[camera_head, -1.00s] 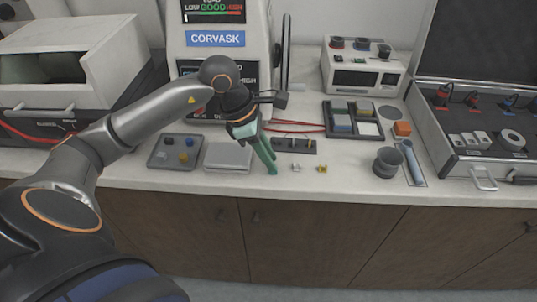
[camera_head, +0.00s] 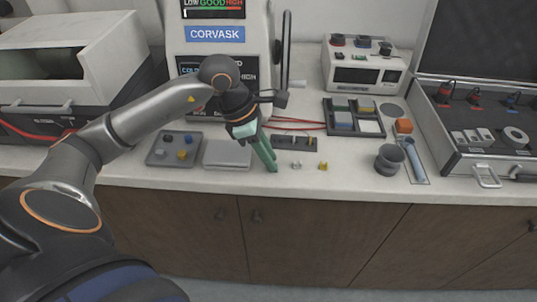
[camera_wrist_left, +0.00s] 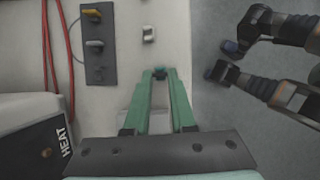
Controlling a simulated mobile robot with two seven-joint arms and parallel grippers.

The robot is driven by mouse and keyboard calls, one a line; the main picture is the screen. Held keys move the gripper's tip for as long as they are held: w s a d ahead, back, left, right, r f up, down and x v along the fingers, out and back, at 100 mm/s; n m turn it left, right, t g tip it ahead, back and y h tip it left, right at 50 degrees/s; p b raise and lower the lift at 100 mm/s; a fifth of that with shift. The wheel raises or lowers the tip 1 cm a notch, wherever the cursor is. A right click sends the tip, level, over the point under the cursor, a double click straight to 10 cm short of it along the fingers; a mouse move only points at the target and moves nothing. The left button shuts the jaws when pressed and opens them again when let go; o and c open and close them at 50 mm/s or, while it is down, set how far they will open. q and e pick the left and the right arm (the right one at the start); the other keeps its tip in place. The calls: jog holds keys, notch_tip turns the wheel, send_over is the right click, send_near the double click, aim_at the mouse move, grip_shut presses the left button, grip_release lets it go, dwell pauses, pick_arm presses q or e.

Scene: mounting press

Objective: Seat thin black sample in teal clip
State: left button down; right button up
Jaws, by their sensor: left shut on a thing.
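My left gripper (camera_head: 272,169) points down over the front of the bench, with its long green fingers closed together at the tips. In the left wrist view the fingertips (camera_wrist_left: 160,75) pinch a small dark piece (camera_wrist_left: 160,73), which looks like the thin black sample. The teal clip cannot be told apart from the green fingers. It may be hidden at or under the tips. A grey clip (camera_head: 296,165) and a yellow clip (camera_head: 322,167) stand in a row to the right of the tips. My right gripper is not in view in the head camera.
A dark rack (camera_head: 303,144) with small pieces lies behind the clips. A pale slab (camera_head: 228,155) and a grey tray (camera_head: 158,161) lie to the left. The CORVASK press (camera_head: 215,60) stands behind. A dark cup (camera_head: 388,160) stands to the right. The bench's front edge is close.

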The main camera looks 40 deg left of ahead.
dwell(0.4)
pick_arm(q)
jog(key=shift+c, duration=2.2)
grip_release()
jog(key=shift+r, duration=0.1)
notch_tip(320, 180, up, 7)
jog(key=p, duration=0.4)
jog(key=shift+p, duration=0.4)
